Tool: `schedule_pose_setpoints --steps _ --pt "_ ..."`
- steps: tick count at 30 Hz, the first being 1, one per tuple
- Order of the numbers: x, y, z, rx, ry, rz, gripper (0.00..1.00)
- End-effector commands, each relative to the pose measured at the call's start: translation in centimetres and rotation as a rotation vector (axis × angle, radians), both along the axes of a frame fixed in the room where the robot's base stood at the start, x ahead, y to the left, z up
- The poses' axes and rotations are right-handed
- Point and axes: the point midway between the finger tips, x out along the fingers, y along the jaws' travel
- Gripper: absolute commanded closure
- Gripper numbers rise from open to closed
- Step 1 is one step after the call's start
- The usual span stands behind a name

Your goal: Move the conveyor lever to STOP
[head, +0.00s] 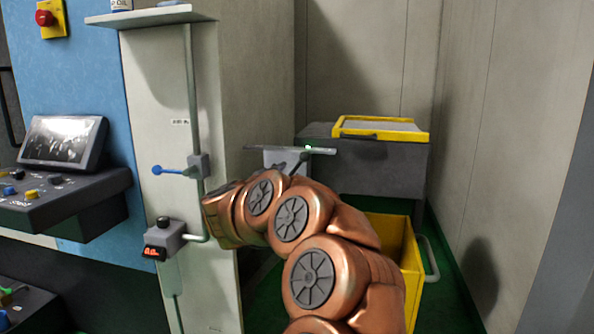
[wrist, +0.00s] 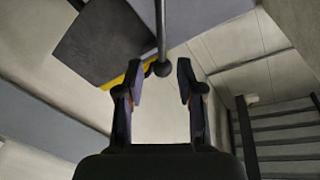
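A thin metal lever with a dark ball knob (wrist: 161,68) hangs into the wrist view from the top. My gripper (wrist: 163,75) is open, with one finger on each side of the knob. The knob sits at the mouth between the fingertips, with a gap showing on both sides. In the head view a thin dark rod (head: 300,162), likely this lever, shows beside a light grey box behind my copper arm. My arm hides the gripper there, and no STOP marking can be read.
A grey unit with a yellow-framed top (head: 428,137) stands behind my arm, above a yellow bin (head: 411,262). A blue-handled lever (head: 170,170) and a small box with a black button (head: 163,221) are on the pale column at left. A control console (head: 85,205) is farther left.

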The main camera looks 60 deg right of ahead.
Motion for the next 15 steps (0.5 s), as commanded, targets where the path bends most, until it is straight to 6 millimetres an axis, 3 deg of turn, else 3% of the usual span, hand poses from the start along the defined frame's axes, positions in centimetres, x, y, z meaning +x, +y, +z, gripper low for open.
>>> schedule_pose_setpoints --steps 15 --pt "0.8 -5.9 0.0 0.0 0.002 0.003 0.63"
